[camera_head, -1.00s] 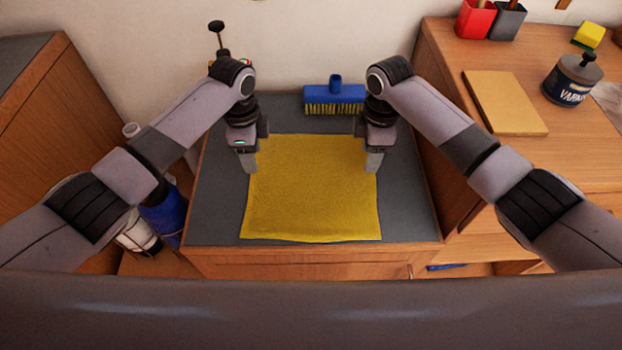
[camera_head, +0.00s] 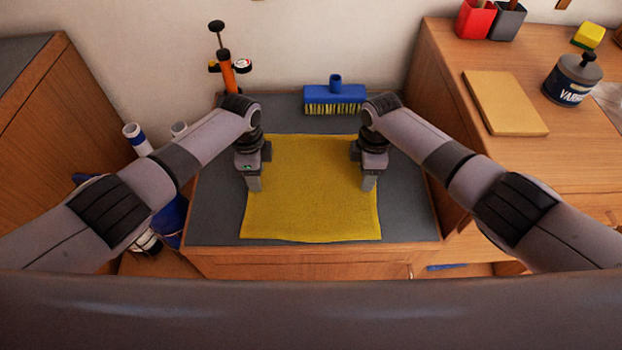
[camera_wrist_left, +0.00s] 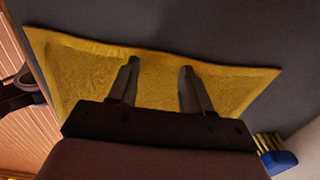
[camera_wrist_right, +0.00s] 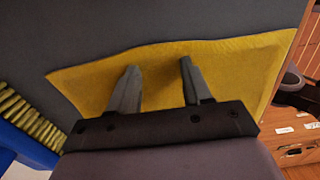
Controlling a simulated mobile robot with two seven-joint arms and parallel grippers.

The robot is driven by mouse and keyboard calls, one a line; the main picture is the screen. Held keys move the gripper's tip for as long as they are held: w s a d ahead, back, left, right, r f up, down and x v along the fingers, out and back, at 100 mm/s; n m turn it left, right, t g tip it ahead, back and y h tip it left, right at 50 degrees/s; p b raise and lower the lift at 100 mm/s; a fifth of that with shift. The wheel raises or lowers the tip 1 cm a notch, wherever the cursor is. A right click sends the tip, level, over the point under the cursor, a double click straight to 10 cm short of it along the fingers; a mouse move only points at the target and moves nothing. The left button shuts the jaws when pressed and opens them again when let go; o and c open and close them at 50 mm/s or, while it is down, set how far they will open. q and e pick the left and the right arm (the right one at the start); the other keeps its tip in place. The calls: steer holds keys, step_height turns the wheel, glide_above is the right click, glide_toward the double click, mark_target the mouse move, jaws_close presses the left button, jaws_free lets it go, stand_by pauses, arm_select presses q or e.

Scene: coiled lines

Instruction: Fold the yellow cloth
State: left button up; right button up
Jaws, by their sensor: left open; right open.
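The yellow cloth (camera_head: 311,200) lies spread flat as a rough square on the dark grey worktop. It also shows in the left wrist view (camera_wrist_left: 85,75) and the right wrist view (camera_wrist_right: 235,80). My left gripper (camera_head: 255,186) is over the cloth's left edge, open and empty. In the left wrist view its two fingers (camera_wrist_left: 157,88) stand apart above the cloth. My right gripper (camera_head: 369,184) is over the cloth's right edge, open and empty. Its fingers (camera_wrist_right: 160,85) are apart in the right wrist view. Whether the fingertips touch the cloth I cannot tell.
A blue brush (camera_head: 334,97) lies behind the cloth on the worktop (camera_head: 410,205). An orange pump-like tool (camera_head: 227,72) stands at the back left. The higher right counter holds a tan board (camera_head: 504,101) and a varnish tin (camera_head: 572,80). Bare worktop lies on both sides of the cloth.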

arm_select(q)
steer(key=shift+f, duration=0.15)
arm_select(e)
steer(key=shift+f, duration=0.15)
arm_select(q)
jaws_close()
arm_select(e)
steer(key=shift+f, duration=0.1)
jaws_close()
